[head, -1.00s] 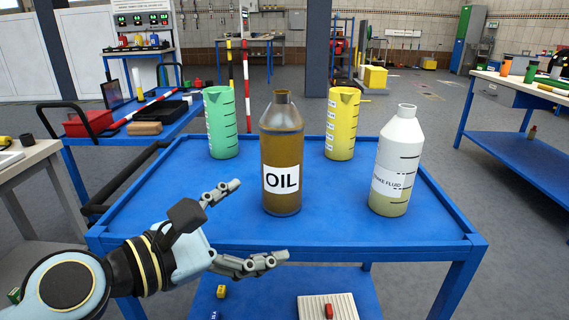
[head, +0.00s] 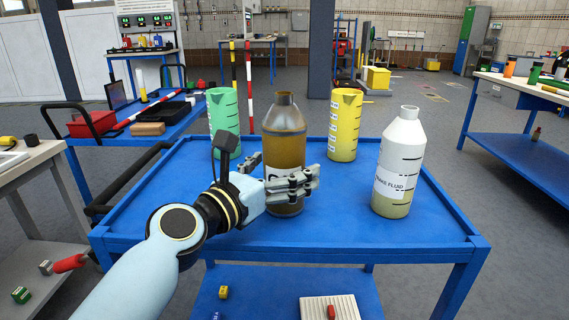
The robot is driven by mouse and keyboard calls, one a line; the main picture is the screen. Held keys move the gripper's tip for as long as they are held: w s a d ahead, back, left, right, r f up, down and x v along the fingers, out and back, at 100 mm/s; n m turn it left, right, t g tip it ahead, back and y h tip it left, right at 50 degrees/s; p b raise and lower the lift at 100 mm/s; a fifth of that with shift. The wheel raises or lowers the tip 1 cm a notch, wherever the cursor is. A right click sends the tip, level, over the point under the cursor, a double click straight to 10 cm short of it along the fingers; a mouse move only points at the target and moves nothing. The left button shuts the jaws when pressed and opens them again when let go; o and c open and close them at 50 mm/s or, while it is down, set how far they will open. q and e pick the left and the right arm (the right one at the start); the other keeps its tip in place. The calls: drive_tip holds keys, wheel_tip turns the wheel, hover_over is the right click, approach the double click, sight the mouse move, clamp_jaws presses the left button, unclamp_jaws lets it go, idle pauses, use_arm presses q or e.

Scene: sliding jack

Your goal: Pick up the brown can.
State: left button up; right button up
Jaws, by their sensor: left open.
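The brown can (head: 284,130) is a bottle-shaped oil container with a white label. It stands upright on the blue cart top (head: 320,222). My left gripper (head: 286,176) is at its lower half. One set of fingers passes in front of the label and hides most of it; another finger shows at the can's left side. The fingers are open around the can, and I cannot tell whether they touch it. My right gripper is not in view.
A green jug (head: 223,112) stands behind left of the can and a yellow jug (head: 344,125) behind right. A white brake fluid bottle (head: 401,160) stands to the right. The cart's front right top is clear.

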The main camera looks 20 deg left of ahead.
sight(275, 114)
use_arm(q)
drive_tip(key=shift+w+d, duration=0.15)
drive_tip(key=shift+w, duration=0.35)
drive_tip(key=c, duration=1.8)
wheel_tip(275, 114, up, 10)
drive_tip(key=p, duration=0.6)
drive_tip(key=shift+r+p, duration=0.1)
drive_tip(key=shift+p, duration=0.3)
